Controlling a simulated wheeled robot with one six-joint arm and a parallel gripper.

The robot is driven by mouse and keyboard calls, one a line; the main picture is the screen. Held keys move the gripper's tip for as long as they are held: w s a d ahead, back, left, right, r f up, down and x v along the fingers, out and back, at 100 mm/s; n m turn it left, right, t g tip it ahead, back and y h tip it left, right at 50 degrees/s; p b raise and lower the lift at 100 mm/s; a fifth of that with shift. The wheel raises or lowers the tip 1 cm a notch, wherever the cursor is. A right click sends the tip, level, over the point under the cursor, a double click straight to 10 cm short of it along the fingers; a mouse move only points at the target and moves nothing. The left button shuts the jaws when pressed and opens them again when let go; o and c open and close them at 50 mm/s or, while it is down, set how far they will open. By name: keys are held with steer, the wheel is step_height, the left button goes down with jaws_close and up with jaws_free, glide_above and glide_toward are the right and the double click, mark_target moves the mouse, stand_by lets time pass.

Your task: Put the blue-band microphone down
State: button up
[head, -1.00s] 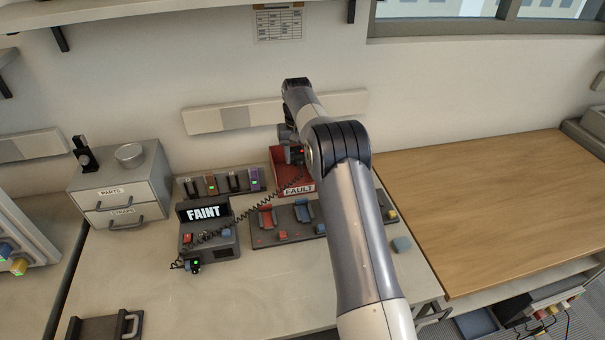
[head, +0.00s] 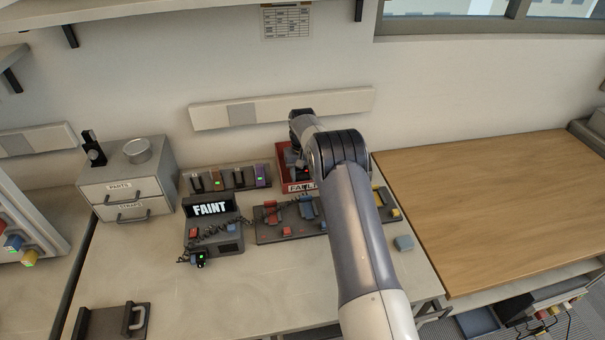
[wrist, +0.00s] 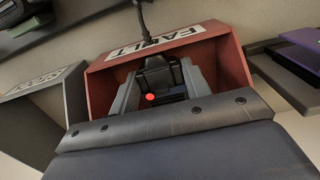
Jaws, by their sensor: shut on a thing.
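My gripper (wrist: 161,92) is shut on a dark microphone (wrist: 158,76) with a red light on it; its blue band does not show. A cord (wrist: 145,22) runs from the microphone away over the front wall of the red FAULT bin (wrist: 236,62). The gripper and microphone are down between the bin's walls; I cannot tell if the microphone touches the floor. In the head view my arm partly covers the red bin (head: 284,170) and the gripper. A coiled cord (head: 262,212) stretches between the bin and the FAINT unit (head: 228,232).
A rack of several handsets (head: 228,178) stands left of the bin. A dark panel with red and blue cradles (head: 268,234) lies in front. A grey drawer cabinet (head: 132,190) is at left.

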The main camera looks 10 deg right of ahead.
mark_target(302, 175)
steer(key=shift+s+f+b, duration=0.1)
steer(key=shift+f+b, duration=0.3)
steer(key=shift+f, duration=0.05)
steer(key=shift+f, duration=0.25)
steer(key=shift+c, duration=1.3)
steer(key=o, duration=1.2)
steer(key=shift+r+p, duration=0.3)
steer(key=shift+r, duration=0.2)
step_height(302, 175, up, 12)
steer(key=shift+r+b, duration=0.2)
steer(key=shift+b, duration=0.55)
